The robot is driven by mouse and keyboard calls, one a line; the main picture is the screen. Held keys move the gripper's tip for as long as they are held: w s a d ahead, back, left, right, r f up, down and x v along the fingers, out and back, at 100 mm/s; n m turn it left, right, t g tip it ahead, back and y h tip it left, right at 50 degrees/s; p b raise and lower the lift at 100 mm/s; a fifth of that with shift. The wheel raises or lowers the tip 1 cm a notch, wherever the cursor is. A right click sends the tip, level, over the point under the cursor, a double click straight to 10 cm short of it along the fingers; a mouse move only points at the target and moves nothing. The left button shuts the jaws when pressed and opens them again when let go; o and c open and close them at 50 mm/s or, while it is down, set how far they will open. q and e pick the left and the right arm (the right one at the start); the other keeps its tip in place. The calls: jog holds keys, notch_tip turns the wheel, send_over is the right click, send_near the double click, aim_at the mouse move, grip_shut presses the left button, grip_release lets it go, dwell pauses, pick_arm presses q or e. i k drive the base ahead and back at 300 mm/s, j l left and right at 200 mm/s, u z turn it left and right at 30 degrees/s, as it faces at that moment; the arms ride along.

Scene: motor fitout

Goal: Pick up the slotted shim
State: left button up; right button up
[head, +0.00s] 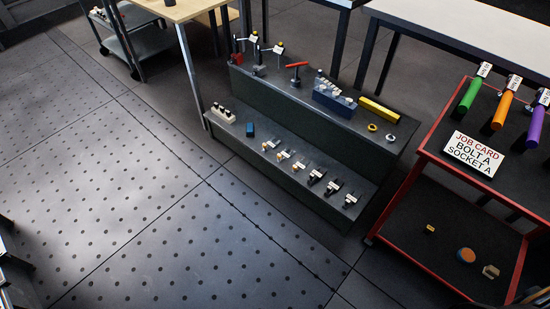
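A small pale grey ring-like piece (391,139), which looks like the slotted shim, lies at the right end of the upper step of the dark two-step stand (300,200). It is too small for me to make out its slot clearly. A yellow ring (372,127) lies just left of it, apart from it. Neither of my grippers can be made out in the head view.
The upper step also holds a yellow bar (379,109), a blue bin (333,101) and a red-headed tool (297,66). Several small labelled parts line the lower step. A red-framed cart (413,170) with a job card (473,154) stands right. Floor (130,200) at left is clear.

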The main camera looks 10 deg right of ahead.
aim_at(300, 164)
jog(key=z, duration=0.5)
jog(key=i+j, duration=0.4)
jog(key=i+j+z, duration=0.2)
jog(key=z, duration=0.2)
jog(key=i+j+z, duration=0.35)
jog(key=j+z, duration=0.4)
jog(key=z, duration=0.45)
jog(key=i+l, duration=0.05)
jog(key=i, duration=0.05)
